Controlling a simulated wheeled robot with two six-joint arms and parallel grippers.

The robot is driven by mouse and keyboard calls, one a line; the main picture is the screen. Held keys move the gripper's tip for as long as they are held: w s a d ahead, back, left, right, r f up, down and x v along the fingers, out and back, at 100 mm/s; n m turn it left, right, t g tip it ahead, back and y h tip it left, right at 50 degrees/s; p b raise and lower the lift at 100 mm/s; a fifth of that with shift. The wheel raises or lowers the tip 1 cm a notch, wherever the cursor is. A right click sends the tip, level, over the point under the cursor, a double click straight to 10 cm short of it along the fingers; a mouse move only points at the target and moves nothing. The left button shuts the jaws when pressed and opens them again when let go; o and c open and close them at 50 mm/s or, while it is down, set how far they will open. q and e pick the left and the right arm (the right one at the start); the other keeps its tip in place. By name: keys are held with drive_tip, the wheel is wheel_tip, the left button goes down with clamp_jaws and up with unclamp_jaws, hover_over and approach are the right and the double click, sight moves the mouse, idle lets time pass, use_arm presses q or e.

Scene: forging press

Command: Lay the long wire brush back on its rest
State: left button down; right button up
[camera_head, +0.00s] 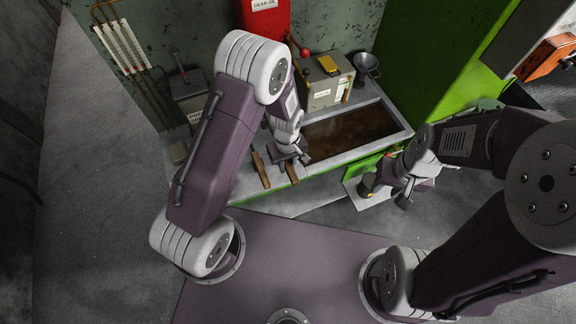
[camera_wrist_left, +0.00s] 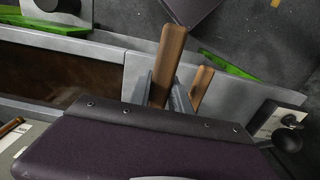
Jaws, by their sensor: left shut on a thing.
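The long brush's brown wooden handle (camera_wrist_left: 168,55) stands between the two grey fingers of my left gripper (camera_wrist_left: 170,90) in the left wrist view. In the head view my left gripper (camera_head: 290,160) is over the front strip of the bench, with the wooden handle (camera_head: 292,174) pointing toward me below it. I cannot see bristles; the brush's far end is hidden by the gripper. A second brown wooden piece (camera_head: 261,171) lies just left, also seen in the left wrist view (camera_wrist_left: 201,86). I cannot make out the rest. My right gripper (camera_head: 392,185) is right of the bench; its opening is unclear.
A trough of brown liquid (camera_head: 350,130) lies right of my left gripper. A grey box (camera_head: 325,84) with a yellow item (camera_head: 328,65) stands behind it, beside a dark funnel (camera_head: 367,66). A red gear-oil container (camera_head: 263,18) is at the wall. Bare floor (camera_head: 95,190) lies left.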

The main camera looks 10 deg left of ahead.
use_arm(q)
drive_tip(key=w+a+f+b, duration=0.1)
drive_tip(key=w+f+b, duration=0.1)
drive_tip(key=w+a+f+b, duration=0.1)
drive_tip(key=w+f, duration=0.1)
drive_tip(key=shift+a, duration=0.35)
drive_tip(key=shift+s+d+f+b, duration=0.1)
drive_tip(key=shift+f+b, duration=0.4)
drive_tip(key=shift+f, duration=0.05)
drive_tip(key=shift+s, duration=0.15)
drive_tip(key=shift+f+b, duration=0.35)
drive_tip(key=shift+f, duration=0.25)
idle(0.5)
drive_tip(key=c, duration=1.1)
unclamp_jaws()
wheel_tip(320, 180, up, 9)
drive_tip(key=shift+r+b, duration=0.1)
drive_tip(key=shift+b, duration=0.5)
